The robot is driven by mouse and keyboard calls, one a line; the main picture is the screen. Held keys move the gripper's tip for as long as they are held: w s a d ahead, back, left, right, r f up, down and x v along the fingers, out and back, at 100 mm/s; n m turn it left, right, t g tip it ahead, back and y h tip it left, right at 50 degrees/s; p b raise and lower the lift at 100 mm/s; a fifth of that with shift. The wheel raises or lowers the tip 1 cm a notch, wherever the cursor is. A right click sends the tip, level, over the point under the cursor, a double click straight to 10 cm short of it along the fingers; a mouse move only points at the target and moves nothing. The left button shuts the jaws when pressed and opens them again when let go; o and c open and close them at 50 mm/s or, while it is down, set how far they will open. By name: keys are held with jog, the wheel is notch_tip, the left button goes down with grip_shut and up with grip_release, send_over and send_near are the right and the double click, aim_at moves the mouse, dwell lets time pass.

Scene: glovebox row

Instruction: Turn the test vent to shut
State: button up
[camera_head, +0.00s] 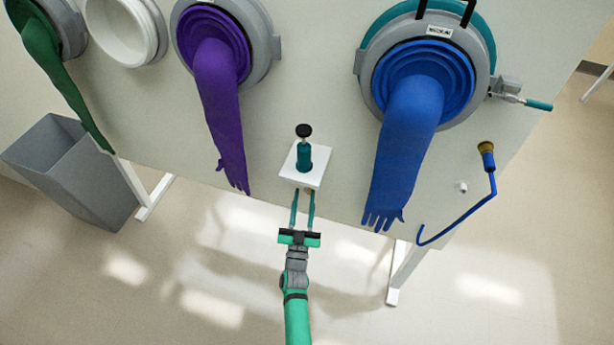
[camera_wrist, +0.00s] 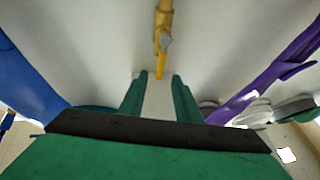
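A yellow pipe with a valve (camera_wrist: 165,18), which looks like the test vent, shows against the pale panel at the top middle of the wrist view. Its yellow lever (camera_wrist: 160,66) points down in the picture, roughly in line with the pipe. My gripper (camera_head: 304,192) is just below the small white shelf in the head view. Its two teal fingers are apart and empty. In the wrist view the lever's end appears in the gap between the fingertips (camera_wrist: 159,76); I cannot tell whether it is between them in depth. I cannot make out the vent in the head view.
The white shelf (camera_head: 288,172) bears a teal device with a black knob (camera_head: 304,131). A purple glove (camera_head: 222,110) hangs left and a blue glove (camera_head: 402,150) right. A blue hose (camera_head: 462,217) is farther right. A grey bin (camera_head: 75,175) stands left.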

jog(key=x, duration=0.7)
jog(key=shift+w+r, duration=0.1)
jog(key=shift+w, duration=0.2)
grip_shut()
